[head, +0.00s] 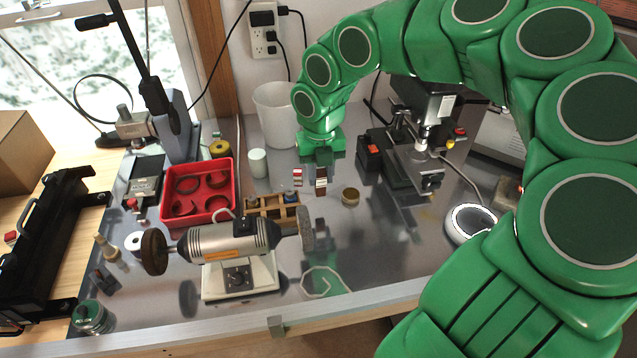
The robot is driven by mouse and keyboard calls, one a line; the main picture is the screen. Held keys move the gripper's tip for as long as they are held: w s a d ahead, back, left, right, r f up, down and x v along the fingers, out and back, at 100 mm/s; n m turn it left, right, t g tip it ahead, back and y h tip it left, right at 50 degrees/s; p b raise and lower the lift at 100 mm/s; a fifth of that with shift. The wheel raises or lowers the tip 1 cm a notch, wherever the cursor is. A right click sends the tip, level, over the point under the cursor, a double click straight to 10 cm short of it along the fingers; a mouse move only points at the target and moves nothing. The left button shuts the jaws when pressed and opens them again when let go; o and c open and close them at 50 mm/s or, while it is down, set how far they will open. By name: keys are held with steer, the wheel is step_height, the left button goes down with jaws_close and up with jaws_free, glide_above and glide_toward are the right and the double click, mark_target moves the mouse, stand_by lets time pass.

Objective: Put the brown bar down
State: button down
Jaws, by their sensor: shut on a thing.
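My gripper (321,170) points down over the metal worktop, at the end of the green arm. It is shut on the brown bar (321,188), a small dark brown piece showing just below the jaws. The jaws are small in this view and partly hidden by the wrist. I cannot tell whether the bar touches the worktop (375,255) or hangs just above it.
A small red-and-white block (298,177) and a wooden holder (270,207) are left of the gripper. A brass-coloured round tin (350,196) is close on the right. A bench grinder (230,245) stands in front, a red tray (197,190) farther left, a machine (400,165) right.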

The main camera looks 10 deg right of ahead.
steer(key=shift+w+f, duration=0.25)
steer(key=shift+f, duration=0.6)
steer(key=shift+w+f, duration=0.3)
steer(key=shift+f, duration=0.5)
steer(key=shift+w+f, duration=0.25)
steer(key=shift+f, duration=0.6)
steer(key=shift+f, duration=0.15)
steer(key=c, duration=0.8)
jaws_free()
steer(key=shift+c, duration=0.2)
